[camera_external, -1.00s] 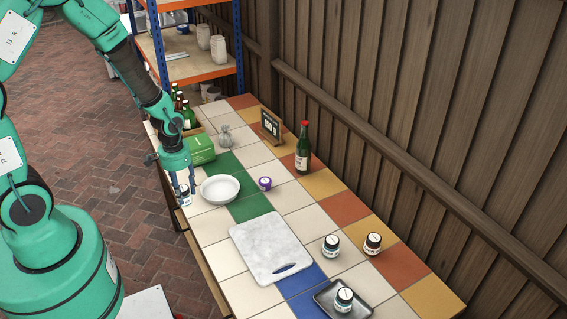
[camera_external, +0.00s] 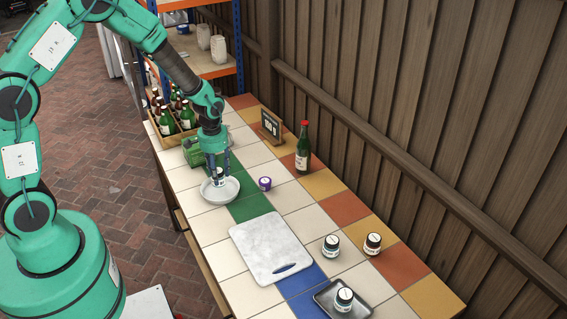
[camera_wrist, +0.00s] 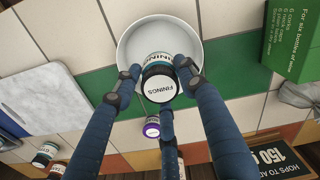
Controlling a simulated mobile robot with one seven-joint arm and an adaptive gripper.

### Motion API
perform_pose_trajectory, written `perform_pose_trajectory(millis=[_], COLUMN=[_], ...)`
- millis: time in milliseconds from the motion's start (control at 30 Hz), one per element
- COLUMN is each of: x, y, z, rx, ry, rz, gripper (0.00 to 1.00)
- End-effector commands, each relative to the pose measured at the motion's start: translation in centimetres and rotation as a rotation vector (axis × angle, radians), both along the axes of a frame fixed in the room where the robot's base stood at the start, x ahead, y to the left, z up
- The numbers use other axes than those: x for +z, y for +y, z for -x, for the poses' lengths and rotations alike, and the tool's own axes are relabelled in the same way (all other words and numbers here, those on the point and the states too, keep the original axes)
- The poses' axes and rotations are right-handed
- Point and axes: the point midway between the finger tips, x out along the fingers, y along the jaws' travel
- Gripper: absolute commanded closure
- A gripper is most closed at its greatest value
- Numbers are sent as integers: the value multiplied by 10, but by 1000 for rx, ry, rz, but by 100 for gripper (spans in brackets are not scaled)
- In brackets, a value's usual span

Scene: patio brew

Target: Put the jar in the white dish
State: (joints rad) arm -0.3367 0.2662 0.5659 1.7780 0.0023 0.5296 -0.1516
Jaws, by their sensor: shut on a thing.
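The white dish (camera_external: 231,194) is a round shallow bowl on the tiled table, in front of the green box. In the wrist view its rim (camera_wrist: 124,50) shows behind the jar. My gripper (camera_external: 217,178) is over the dish, fingers pointing down. It is shut on a jar (camera_external: 218,183) with a black lid and a white lid label reading "FININGS" in the wrist view (camera_wrist: 159,86). The jar is over or inside the dish; I cannot tell whether it touches the bottom. Its lower part is partly hidden by my fingers and the lid.
A small purple-labelled jar (camera_external: 265,183) stands right of the dish. The green box (camera_external: 193,152) and bottle crate (camera_external: 172,130) are behind. A green bottle (camera_external: 302,150), sign (camera_external: 270,128), marble board (camera_external: 270,247), two jars (camera_external: 331,245) and a tray (camera_external: 325,297) with another jar stand further right.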

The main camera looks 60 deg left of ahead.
Motion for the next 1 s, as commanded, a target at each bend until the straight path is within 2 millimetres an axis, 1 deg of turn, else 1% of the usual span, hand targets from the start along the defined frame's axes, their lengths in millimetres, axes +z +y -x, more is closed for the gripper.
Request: perform_pose_trajectory(millis=[333,467,600,700,1000], x=[-1,-11,-27,-34,-35], y=[0,0,0,0,0], z=[0,0,0,-1,-1], rx=[0,0,0,0,0], ry=[0,2,1,0,0], rz=[0,1,0,0,0], gripper=[88,88,88,88,88])
